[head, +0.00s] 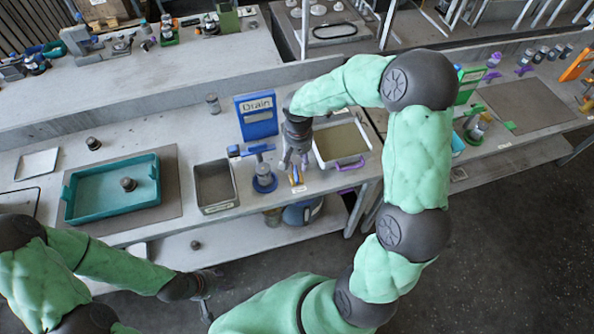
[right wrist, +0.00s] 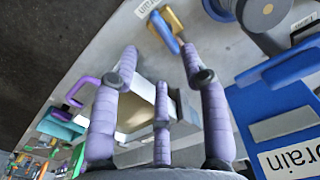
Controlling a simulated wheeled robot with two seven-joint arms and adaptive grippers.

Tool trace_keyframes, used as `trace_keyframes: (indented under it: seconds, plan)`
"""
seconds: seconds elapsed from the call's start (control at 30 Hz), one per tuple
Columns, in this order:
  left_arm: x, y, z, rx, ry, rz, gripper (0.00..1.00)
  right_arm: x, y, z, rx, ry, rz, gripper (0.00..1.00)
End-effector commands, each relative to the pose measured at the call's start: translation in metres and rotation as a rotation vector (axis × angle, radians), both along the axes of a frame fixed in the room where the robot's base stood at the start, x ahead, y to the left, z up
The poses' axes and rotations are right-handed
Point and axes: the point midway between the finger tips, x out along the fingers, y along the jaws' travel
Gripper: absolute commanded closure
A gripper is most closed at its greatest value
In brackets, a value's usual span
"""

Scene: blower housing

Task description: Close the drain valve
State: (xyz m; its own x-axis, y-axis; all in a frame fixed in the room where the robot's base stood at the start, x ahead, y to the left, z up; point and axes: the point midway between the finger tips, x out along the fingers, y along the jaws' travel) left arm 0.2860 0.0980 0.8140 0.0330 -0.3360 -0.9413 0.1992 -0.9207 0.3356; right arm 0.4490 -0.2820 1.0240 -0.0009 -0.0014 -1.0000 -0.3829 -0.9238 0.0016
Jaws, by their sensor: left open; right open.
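The drain valve (head: 263,172) stands on the bench with a blue round base, a grey body and a blue bar handle (head: 262,149) across its top. It stands in front of the blue "Drain" sign (head: 257,117). My right gripper (head: 297,162) is open and empty, just right of the valve and apart from it. In the right wrist view, the grey valve body (right wrist: 264,15) is at the upper right, outside the spread fingers, and the sign (right wrist: 285,125) is at the right. My left gripper (head: 207,283) is low in front of the bench, open and small in view.
A yellow and blue tool (head: 296,177) lies below my right gripper; it also shows in the wrist view (right wrist: 165,30). A white tray with a purple handle (head: 350,164) is to the right. A grey bin (head: 215,187) and a teal tray (head: 112,212) are to the left.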

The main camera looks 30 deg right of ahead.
Motion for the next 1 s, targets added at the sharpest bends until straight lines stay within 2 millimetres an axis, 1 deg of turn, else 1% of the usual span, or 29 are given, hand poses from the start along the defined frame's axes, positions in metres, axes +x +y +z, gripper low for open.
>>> trace_keyframes:
  seconds: [0.03,0.2,0.4,0.6,0.87,0.9,0.97,1.0]
  plan:
    - [0.000,0.000,-0.002,0.000,0.000,0.000,0.52,-0.001,0.000,-0.012,0.001,0.004,0.000,0.55]
    - [0.000,0.000,-0.006,0.000,0.000,0.000,0.52,-0.001,0.000,-0.042,0.002,0.004,-0.001,0.55]
    - [0.000,0.000,-0.009,0.000,-0.001,0.000,0.52,-0.001,0.000,-0.067,0.001,0.002,-0.001,0.55]
    - [0.000,0.000,-0.010,0.000,-0.001,0.000,0.52,0.000,0.000,-0.076,0.002,-0.001,0.000,0.55]
    - [0.000,0.000,-0.010,0.000,-0.001,0.000,0.52,0.000,0.000,-0.076,0.002,-0.001,0.000,0.55]
    - [0.000,0.000,-0.010,0.000,-0.001,0.000,0.52,0.000,0.000,-0.076,0.002,-0.001,0.000,0.66]
    - [0.000,0.000,-0.010,0.000,-0.001,0.000,0.52,0.000,0.000,-0.076,0.002,-0.001,0.000,0.83]
    - [0.000,0.000,-0.010,0.000,-0.001,0.000,0.52,0.000,0.000,-0.076,0.002,-0.001,0.000,0.94]
